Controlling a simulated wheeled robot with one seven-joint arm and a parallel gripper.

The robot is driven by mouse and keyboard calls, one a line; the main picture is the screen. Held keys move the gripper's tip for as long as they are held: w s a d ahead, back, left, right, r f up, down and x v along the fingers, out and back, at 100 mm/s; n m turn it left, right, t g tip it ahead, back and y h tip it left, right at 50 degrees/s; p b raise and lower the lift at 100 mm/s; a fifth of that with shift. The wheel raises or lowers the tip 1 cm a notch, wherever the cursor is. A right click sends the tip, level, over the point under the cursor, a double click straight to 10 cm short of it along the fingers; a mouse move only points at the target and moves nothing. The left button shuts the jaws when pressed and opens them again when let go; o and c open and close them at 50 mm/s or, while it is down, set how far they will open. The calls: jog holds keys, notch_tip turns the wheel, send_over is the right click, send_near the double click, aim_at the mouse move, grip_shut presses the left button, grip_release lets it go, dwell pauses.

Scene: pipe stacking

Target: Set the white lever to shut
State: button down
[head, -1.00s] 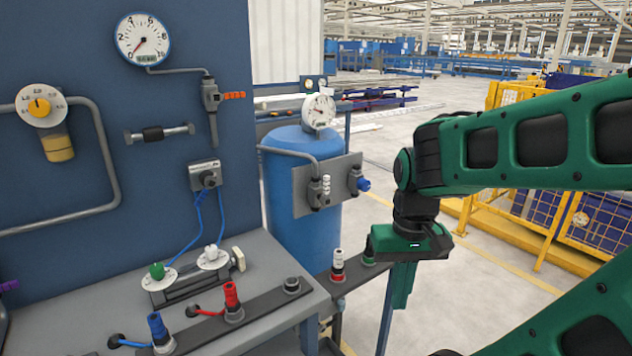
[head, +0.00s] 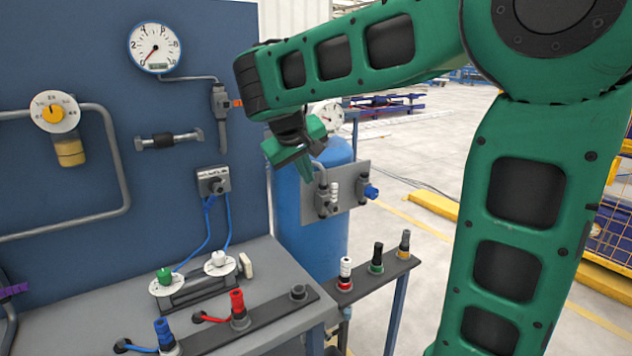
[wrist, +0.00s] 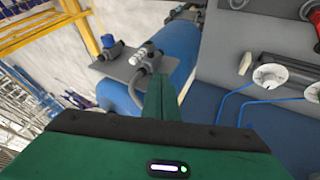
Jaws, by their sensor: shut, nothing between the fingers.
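The white lever (head: 335,189) is a short ribbed handle on a valve, on the grey plate (head: 352,204) in front of the blue tank. My gripper (head: 308,178) is shut and empty, pointing down. In the head view it appears just left of and above the white lever. In the wrist view its green fingers (wrist: 160,82) end close below the valve in the picture. I see no contact.
A blue-handled valve (head: 370,192) sits right of the white lever on the same plate. An orange lever (head: 238,103) is on the wall panel. The bench (head: 255,262) with knobs and plugs stands at lower left.

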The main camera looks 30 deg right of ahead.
send_near(334, 198)
jog(key=w+a+f, duration=0.2)
jog(key=w+f, duration=0.1)
jog(key=f, duration=0.1)
jog(key=shift+w+d+r, duration=0.1)
jog(key=shift+w+d, duration=0.05)
jog(key=shift+d, duration=1.65)
jog(key=shift+d, duration=0.1)
